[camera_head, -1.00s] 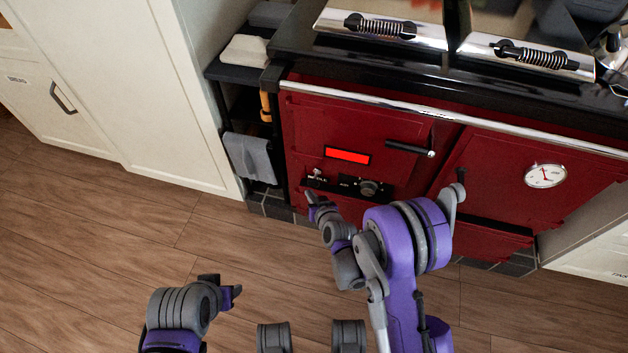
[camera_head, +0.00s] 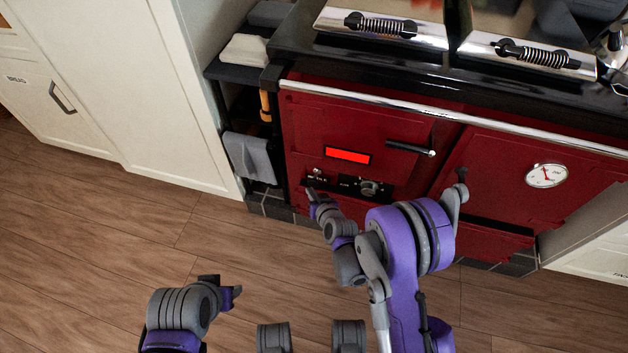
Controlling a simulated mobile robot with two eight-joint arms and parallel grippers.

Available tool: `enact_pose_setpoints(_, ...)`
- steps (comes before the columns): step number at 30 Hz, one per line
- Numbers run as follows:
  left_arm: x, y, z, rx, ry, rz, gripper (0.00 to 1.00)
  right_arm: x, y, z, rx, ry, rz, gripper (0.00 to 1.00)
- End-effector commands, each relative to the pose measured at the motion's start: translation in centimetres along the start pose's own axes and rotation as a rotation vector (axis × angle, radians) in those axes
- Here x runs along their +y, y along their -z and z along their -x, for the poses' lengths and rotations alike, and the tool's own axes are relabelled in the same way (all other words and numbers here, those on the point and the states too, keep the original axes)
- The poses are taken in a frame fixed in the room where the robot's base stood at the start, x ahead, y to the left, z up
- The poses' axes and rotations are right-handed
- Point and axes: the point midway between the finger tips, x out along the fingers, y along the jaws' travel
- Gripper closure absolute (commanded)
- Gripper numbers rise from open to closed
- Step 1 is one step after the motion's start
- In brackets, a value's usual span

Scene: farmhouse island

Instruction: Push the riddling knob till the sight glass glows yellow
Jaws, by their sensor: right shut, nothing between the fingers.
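The red range cooker (camera_head: 300,120) has a sight glass (camera_head: 347,155) that glows red on its left door. Below it is a dark control strip with a small silver knob (camera_head: 317,172) at its left end, above a small label that looks like the riddling one. My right gripper (camera_head: 311,192) is shut and empty, with its tip just below the silver knob; I cannot tell whether they touch. My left gripper (camera_head: 232,290) is low over the floor, away from the cooker; its jaw opening is unclear.
A round black dial (camera_head: 369,188) is right of the silver knob on the strip. A black door handle (camera_head: 410,149) sticks out above it. A grey towel (camera_head: 249,157) hangs left of the cooker. The wooden floor (camera_head: 120,230) at left is clear.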

Motion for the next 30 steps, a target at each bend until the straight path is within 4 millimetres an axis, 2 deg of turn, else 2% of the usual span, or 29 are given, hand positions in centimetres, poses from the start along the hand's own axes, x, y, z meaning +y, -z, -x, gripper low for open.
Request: enact_pose_setpoints(30, 0.0, -0.06, -0.29, 0.0, 0.0, 0.0, 0.5, 0.61, 0.58, -0.82, 0.0, -0.001, 0.0, 1.0)
